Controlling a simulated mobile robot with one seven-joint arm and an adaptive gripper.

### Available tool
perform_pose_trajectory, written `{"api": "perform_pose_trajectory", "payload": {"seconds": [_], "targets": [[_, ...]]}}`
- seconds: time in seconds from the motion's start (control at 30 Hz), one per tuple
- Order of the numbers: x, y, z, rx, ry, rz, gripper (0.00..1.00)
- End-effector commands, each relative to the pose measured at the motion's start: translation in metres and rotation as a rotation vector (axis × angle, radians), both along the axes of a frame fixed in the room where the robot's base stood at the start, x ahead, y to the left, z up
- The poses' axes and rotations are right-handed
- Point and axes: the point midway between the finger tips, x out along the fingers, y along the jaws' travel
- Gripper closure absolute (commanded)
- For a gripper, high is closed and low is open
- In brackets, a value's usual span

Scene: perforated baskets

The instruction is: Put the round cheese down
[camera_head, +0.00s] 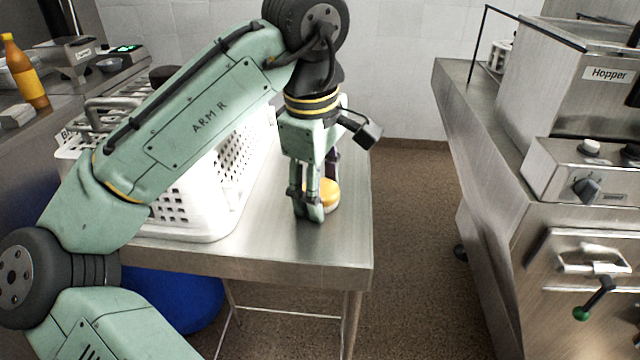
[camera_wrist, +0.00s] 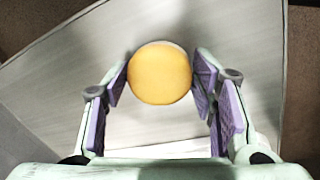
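The round cheese (camera_head: 329,194) has an orange-yellow face and a paler side. In the head view it is low at the steel table's (camera_head: 300,250) top, near the right edge; whether it bears on the table is hard to tell. My gripper (camera_head: 322,190) points down with one finger in front of the cheese and the other partly hidden behind it. In the wrist view the cheese (camera_wrist: 160,73) lies between the purple-padded fingertips (camera_wrist: 160,78), which look closed against its two sides.
A white perforated basket (camera_head: 205,205) stands on the table left of my gripper, partly hidden by my arm. A steel counter with a hopper machine (camera_head: 570,85) stands at the right across a floor gap. A blue rounded object (camera_head: 175,300) is under the table. The table's front strip is clear.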

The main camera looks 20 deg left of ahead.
Motion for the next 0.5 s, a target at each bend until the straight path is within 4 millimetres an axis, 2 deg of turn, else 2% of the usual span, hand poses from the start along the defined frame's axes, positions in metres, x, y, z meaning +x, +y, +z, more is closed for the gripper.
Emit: {"api": "perform_pose_trajectory", "payload": {"seconds": [0.2,0.5], "targets": [[0.0000,0.0000,0.0003,0.000,0.000,0.000,0.33],[0.0000,0.0001,0.0027,0.000,0.000,0.000,0.33]]}}
